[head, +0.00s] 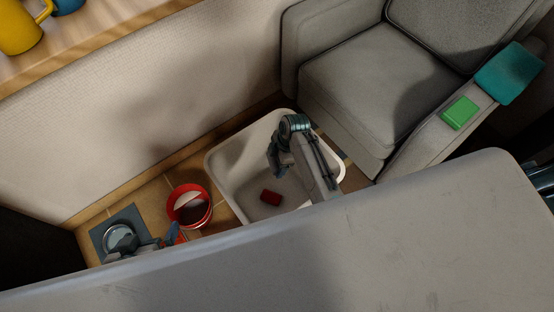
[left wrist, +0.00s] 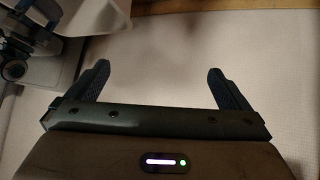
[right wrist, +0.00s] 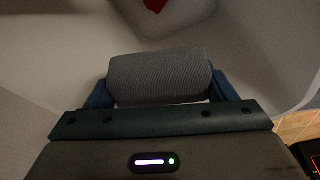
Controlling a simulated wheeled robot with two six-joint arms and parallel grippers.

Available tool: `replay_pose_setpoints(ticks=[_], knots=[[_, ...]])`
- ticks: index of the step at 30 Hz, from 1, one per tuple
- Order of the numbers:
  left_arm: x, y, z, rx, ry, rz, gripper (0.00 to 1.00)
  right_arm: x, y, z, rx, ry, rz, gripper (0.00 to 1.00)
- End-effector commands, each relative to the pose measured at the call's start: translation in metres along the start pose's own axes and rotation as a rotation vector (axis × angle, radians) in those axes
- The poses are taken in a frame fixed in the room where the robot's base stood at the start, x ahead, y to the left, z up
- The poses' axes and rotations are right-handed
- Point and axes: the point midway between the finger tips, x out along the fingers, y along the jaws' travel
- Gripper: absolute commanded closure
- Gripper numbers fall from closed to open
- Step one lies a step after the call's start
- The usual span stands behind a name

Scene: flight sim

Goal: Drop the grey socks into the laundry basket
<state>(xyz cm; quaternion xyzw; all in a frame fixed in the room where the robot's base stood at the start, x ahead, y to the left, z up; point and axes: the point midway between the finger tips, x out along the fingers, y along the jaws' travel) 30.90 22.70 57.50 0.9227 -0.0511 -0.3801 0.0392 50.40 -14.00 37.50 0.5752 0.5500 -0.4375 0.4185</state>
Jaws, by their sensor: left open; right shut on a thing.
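The grey socks (right wrist: 158,77), a ribbed roll, are between the fingers of my right gripper (right wrist: 160,92), which is shut on them. In the head view my right gripper (head: 274,158) is over the white laundry basket (head: 226,160); the socks are hard to make out there. In the right wrist view the basket (right wrist: 65,60) lies beyond and below the socks. A red item (head: 270,197) lies on the basket floor and shows partly in the right wrist view (right wrist: 155,5). My left gripper (left wrist: 160,88) is open and empty, facing a pale surface; in the head view it is low at left (head: 172,234).
A red bucket (head: 182,191) stands left of the basket. A grey armchair (head: 365,75) bears a green block (head: 460,112) and a teal item (head: 510,72). A yellow mug (head: 18,28) stands on a wooden shelf.

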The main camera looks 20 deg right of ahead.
Motion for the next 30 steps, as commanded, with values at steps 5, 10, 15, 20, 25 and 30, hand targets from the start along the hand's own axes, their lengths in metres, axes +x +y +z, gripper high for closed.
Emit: replay_pose_setpoints(ticks=[5, 10, 15, 20, 25, 30], knots=[[0.000, 0.000, 0.000, 0.000, -0.001, 0.000, 0.00, 0.000, 0.000, 0.000, 0.000, 0.000, 0.000, 0.01], [0.000, 0.000, 0.000, 0.001, -0.001, 0.000, 0.00, 0.000, 0.000, 0.000, 0.000, 0.000, 0.000, 0.00], [-0.002, -0.001, -0.001, 0.005, -0.013, -0.004, 0.00, -0.008, 0.000, 0.000, 0.000, 0.000, 0.000, 0.00], [-0.009, -0.003, -0.004, 0.026, -0.072, -0.020, 0.00, -0.037, 0.001, 0.000, -0.001, -0.001, 0.003, 0.00], [-0.016, -0.008, -0.004, 0.049, -0.142, -0.042, 0.00, -0.072, 0.001, 0.000, 0.000, -0.001, 0.003, 0.00], [-0.021, -0.012, -0.004, 0.063, -0.192, -0.061, 0.00, -0.097, 0.000, 0.000, 0.000, -0.001, 0.002, 0.00]])
